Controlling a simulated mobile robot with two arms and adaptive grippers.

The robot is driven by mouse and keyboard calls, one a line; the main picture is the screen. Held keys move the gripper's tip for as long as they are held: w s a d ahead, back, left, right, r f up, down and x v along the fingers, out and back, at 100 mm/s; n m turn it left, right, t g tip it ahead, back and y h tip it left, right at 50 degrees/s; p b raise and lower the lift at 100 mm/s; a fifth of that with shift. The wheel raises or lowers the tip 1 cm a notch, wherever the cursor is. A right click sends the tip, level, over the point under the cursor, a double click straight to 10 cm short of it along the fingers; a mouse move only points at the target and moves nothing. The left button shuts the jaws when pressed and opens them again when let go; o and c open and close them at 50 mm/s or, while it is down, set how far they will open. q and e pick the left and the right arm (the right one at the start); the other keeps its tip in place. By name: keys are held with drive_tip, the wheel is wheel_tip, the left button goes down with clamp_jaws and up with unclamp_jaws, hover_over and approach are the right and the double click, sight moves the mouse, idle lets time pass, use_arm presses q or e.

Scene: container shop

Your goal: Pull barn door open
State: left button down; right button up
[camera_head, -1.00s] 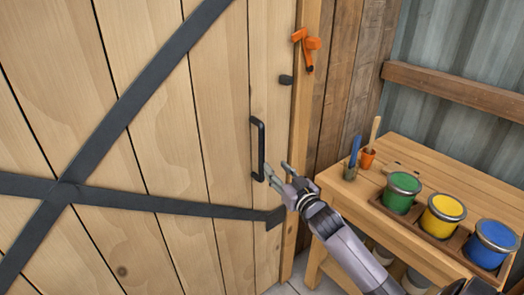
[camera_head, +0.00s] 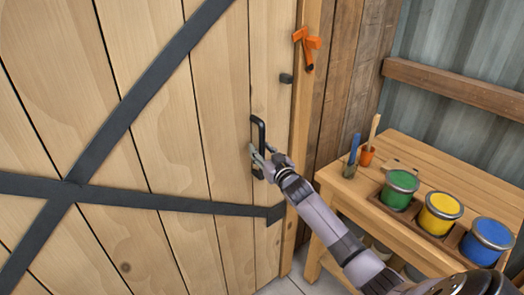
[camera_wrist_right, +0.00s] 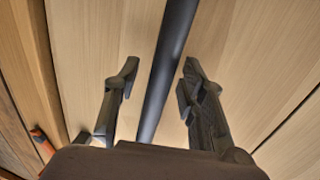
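The barn door (camera_head: 165,120) is pale wood planks with dark metal bracing and fills the left and middle of the head view. It looks closed against the wooden post. Its black vertical handle (camera_head: 262,132) sits near the door's right edge. My right gripper (camera_head: 259,157) is at the lower part of the handle. In the right wrist view, the handle (camera_wrist_right: 166,70) runs between the two spread fingers of my right gripper (camera_wrist_right: 156,88), with gaps on both sides. The right gripper is open around the handle. My left gripper is not in view.
An orange latch-like piece (camera_head: 307,42) is on the post right of the door. A wooden workbench (camera_head: 440,160) stands at the right, below my right arm's side, with green (camera_head: 399,190), yellow (camera_head: 440,213) and blue (camera_head: 487,241) paint cans and brushes.

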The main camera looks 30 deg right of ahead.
clamp_jaws()
idle(0.3)
idle(0.5)
